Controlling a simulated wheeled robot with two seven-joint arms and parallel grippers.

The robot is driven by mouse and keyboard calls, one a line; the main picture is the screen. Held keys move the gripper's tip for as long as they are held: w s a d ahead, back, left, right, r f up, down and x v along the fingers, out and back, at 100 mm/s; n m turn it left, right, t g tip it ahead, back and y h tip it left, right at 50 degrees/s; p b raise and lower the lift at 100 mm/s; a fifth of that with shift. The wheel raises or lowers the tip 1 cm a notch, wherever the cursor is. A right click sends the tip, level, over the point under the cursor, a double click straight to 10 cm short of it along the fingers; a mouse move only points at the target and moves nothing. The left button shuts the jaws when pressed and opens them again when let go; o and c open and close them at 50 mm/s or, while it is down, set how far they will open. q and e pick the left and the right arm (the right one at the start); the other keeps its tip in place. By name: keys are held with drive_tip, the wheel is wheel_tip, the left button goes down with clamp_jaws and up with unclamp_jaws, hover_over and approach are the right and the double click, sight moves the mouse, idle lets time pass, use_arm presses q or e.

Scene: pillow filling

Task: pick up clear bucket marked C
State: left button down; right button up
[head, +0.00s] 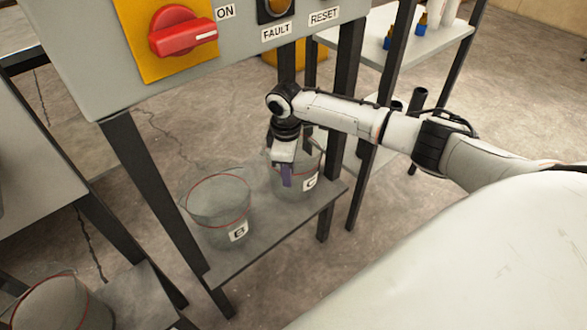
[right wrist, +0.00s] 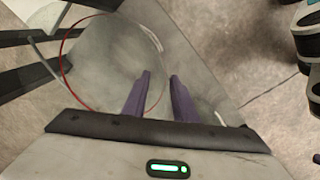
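The clear bucket marked C (head: 314,168) stands upright on the low grey shelf (head: 262,245), its label facing front right. My right gripper (head: 286,178) points down at the near left part of its rim, and its arm hides part of the bucket. In the right wrist view, the two purple fingers (right wrist: 159,76) are apart with a narrow gap. The bucket's red-lined rim (right wrist: 68,75) shows beyond and left of them. I cannot tell whether the fingers touch the bucket wall. My left gripper is not in view.
A clear bucket marked B (head: 218,205) stands close on the left on the same shelf. Dark table legs (head: 150,180) frame the shelf, and a control panel with a red switch (head: 185,38) is above. Another bucket (head: 62,305) is at lower left.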

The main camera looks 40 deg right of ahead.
drive_tip(key=shift+f, duration=0.1)
clamp_jaws()
idle(1.3)
